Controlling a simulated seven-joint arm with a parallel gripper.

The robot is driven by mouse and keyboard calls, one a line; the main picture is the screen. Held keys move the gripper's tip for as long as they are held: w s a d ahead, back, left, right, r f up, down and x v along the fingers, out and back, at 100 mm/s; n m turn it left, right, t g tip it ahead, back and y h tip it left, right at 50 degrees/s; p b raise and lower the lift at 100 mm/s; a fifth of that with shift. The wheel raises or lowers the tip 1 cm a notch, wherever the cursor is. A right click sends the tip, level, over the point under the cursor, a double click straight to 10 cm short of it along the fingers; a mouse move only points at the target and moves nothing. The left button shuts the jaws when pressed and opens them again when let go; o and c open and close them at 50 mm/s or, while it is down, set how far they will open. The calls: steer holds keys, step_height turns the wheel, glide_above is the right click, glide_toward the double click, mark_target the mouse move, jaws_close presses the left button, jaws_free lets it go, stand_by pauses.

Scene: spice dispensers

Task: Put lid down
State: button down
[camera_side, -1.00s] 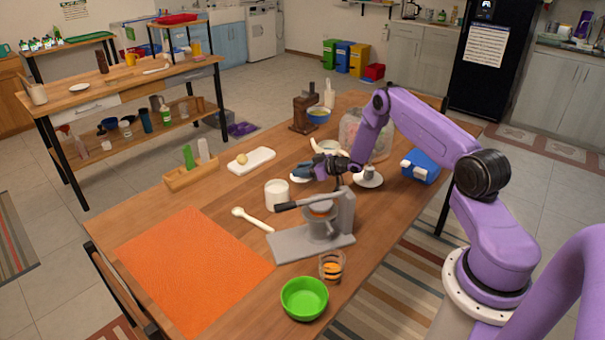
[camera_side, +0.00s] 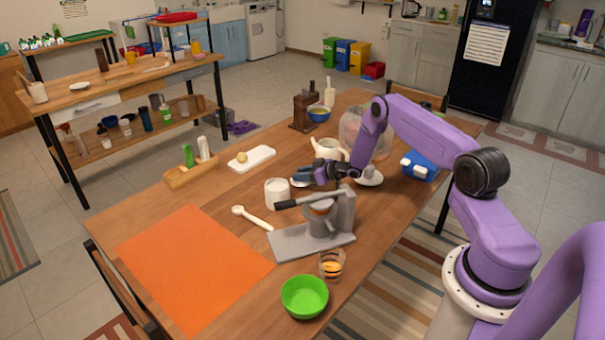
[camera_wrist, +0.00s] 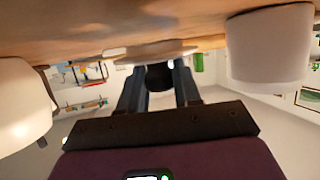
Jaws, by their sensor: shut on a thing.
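My gripper (camera_side: 302,175) is low over the middle of the table, its dark fingers pointing left. In the wrist view, the fingers (camera_wrist: 159,80) are shut on the dark round knob of the lid (camera_wrist: 150,51). The lid's pale disc shows flat against the table side of that view. In the side view, a white sliver of the lid (camera_side: 298,184) shows under the fingertips; the rest is hidden. It is very near the tabletop; I cannot tell whether it touches. A white canister (camera_side: 277,196) stands just left of the fingertips, also in the wrist view (camera_wrist: 270,50).
A white teapot (camera_side: 326,149) stands behind my gripper, and a grey lever press (camera_side: 312,238) stands in front. A white board (camera_side: 252,158) lies back left. A spoon (camera_side: 252,218), glass (camera_side: 332,265) and green bowl (camera_side: 304,297) are nearer. The orange mat (camera_side: 192,268) is clear.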

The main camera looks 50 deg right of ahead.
steer(key=c, duration=0.7)
jaws_free()
steer(key=shift+c, duration=0.2)
